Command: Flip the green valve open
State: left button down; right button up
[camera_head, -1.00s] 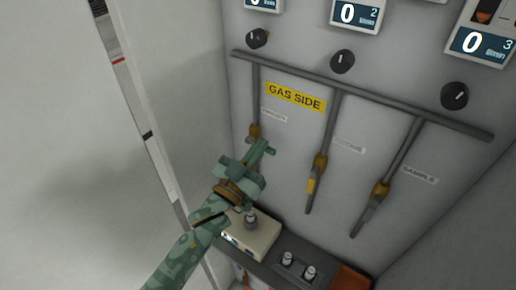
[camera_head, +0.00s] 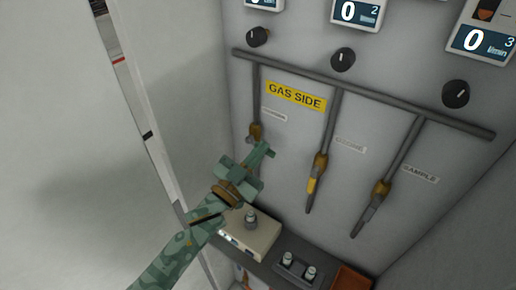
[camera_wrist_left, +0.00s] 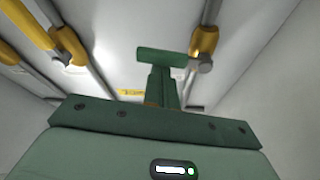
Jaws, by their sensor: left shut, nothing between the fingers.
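My left gripper (camera_head: 262,150) is shut and empty, just below the left valve (camera_head: 255,131) in the head view. That valve has an orange-brown body on a grey pipe; its handle is hidden, and I cannot make out a green one. The middle valve (camera_head: 320,163) has a yellow handle pointing down, and the right valve (camera_head: 382,189) a grey one. In the left wrist view my closed green fingers (camera_wrist_left: 168,57) form a T shape beside an orange valve body (camera_wrist_left: 204,41). I cannot tell whether they touch it. My right gripper is not in view.
A horizontal grey pipe (camera_head: 370,94) with black knobs (camera_head: 343,59) above it crosses the wall. A yellow GAS SIDE label (camera_head: 295,96) sits under it. A beige box (camera_head: 248,234) stands on the shelf below my gripper. A pale panel (camera_head: 60,160) fills the left.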

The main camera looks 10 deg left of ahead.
pick_arm(q)
jog(key=shift+w+a+f+m+g+h+b, duration=0.15)
jog(key=shift+a+f+m+g+h, duration=0.4)
jog(key=shift+m, duration=1.5)
jog(key=shift+w+a+f+m+g+h+b, duration=0.1)
jog(key=shift+f+m+g+h, duration=0.2)
jog(key=shift+f+m+g, duration=1.15)
jog(key=shift+w+a+f+m+h+b, duration=0.15)
jog(key=shift+a+f+m+h, duration=0.25)
jog(key=shift+m, duration=2.2)
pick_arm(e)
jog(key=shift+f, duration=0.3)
